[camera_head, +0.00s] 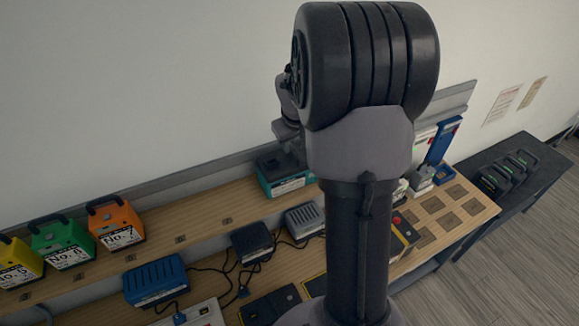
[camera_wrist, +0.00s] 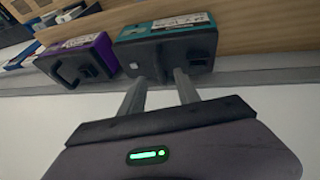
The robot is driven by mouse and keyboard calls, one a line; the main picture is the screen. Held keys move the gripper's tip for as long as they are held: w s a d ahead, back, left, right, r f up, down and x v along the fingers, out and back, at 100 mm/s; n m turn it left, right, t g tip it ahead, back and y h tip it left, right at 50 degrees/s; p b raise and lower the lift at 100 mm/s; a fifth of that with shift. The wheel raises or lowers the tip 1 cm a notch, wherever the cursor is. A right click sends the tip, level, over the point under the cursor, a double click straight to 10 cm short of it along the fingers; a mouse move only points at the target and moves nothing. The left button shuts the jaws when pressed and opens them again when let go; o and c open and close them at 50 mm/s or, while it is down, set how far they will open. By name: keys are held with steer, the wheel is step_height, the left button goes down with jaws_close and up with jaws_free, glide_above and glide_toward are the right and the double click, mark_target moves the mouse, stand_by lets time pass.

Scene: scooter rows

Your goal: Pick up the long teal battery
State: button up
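The teal battery (camera_head: 287,181), with a dark top and white label, stands on the upper wooden shelf below my gripper (camera_head: 288,140) in the head view. My arm covers its right part. In the wrist view the teal battery (camera_wrist: 172,40) appears upside down at the top, its dark top towards me. My gripper (camera_wrist: 158,78) has its two grey fingers apart, with a clear gap between them. The fingertips overlap the battery's dark top; I cannot tell whether they touch it. The handle is not clear between the fingers.
A purple battery (camera_wrist: 78,62) stands close beside the teal one. Orange (camera_head: 116,224), green (camera_head: 62,243) and yellow (camera_head: 18,262) batteries stand on the shelf at left. Chargers and cables, including a blue box (camera_head: 155,281), lie on the lower level. The wall is close behind.

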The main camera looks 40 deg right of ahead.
mark_target(294, 149)
steer(key=x, duration=0.3)
steer(key=p+x, duration=0.1)
steer(key=x, duration=0.1)
steer(key=shift+w+d+f, duration=0.1)
steer(key=shift+w+d, duration=0.1)
steer(key=shift+w, duration=0.2)
steer(key=shift+s+a, duration=0.15)
steer(key=shift+a, duration=0.05)
steer(key=c, duration=0.4)
jaws_close()
steer(key=shift+d+r, duration=0.1)
steer(key=shift+r, duration=0.1)
